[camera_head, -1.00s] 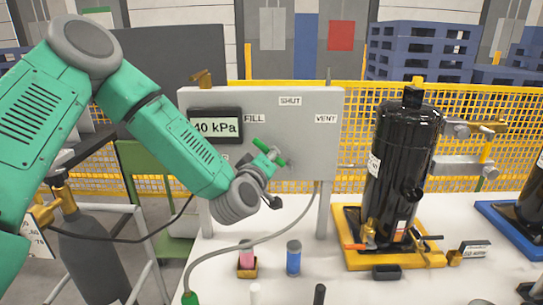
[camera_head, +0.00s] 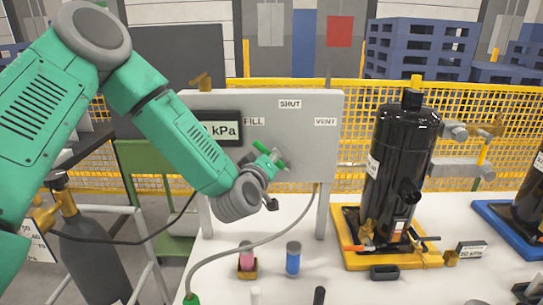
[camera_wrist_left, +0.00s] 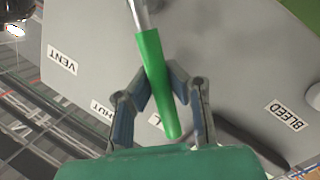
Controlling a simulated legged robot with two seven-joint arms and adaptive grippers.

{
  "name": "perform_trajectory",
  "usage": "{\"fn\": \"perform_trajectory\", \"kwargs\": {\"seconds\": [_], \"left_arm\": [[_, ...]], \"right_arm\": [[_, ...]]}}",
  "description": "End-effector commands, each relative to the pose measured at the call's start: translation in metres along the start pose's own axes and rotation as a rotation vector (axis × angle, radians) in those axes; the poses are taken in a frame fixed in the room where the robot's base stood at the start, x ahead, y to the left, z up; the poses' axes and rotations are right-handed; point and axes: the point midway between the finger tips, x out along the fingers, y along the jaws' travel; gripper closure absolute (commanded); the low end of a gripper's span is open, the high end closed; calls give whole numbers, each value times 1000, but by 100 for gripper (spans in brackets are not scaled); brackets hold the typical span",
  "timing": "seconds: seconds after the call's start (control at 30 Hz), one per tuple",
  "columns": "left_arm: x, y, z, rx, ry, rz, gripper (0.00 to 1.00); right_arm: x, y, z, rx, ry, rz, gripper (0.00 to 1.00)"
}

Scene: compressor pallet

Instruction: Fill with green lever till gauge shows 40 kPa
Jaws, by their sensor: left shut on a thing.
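The green lever (camera_head: 268,157) is on the grey valve panel (camera_head: 305,148), below and right of the FILL label (camera_head: 254,121). My left gripper (camera_head: 263,172) is at the lever. In the left wrist view the green lever handle (camera_wrist_left: 152,68) runs between the two fingers of the left gripper (camera_wrist_left: 160,82), which is shut on it. My right gripper is not in view.
SHUT (camera_head: 290,104) and VENT (camera_head: 325,121) labels are on the panel; BLEED (camera_wrist_left: 284,115) shows in the wrist view. A grey hose (camera_head: 250,245) crosses the white table. A black compressor (camera_head: 402,155) stands on a yellow tray (camera_head: 350,262) at the right.

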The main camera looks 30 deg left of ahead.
Motion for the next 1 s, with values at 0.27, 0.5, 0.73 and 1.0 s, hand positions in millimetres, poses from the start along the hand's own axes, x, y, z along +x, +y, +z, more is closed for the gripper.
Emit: {"fn": "perform_trajectory", "kwargs": {"seconds": [0.27,0.5,0.73,1.0], "left_arm": [[4,17,-7,133,-14,-24,100],[7,32,-5,334,-54,-71,100],[11,43,1,508,-88,-113,100],[14,50,8,644,-117,-147,100]], "right_arm": [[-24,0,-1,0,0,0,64],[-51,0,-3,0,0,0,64],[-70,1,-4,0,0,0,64],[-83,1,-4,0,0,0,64]]}}
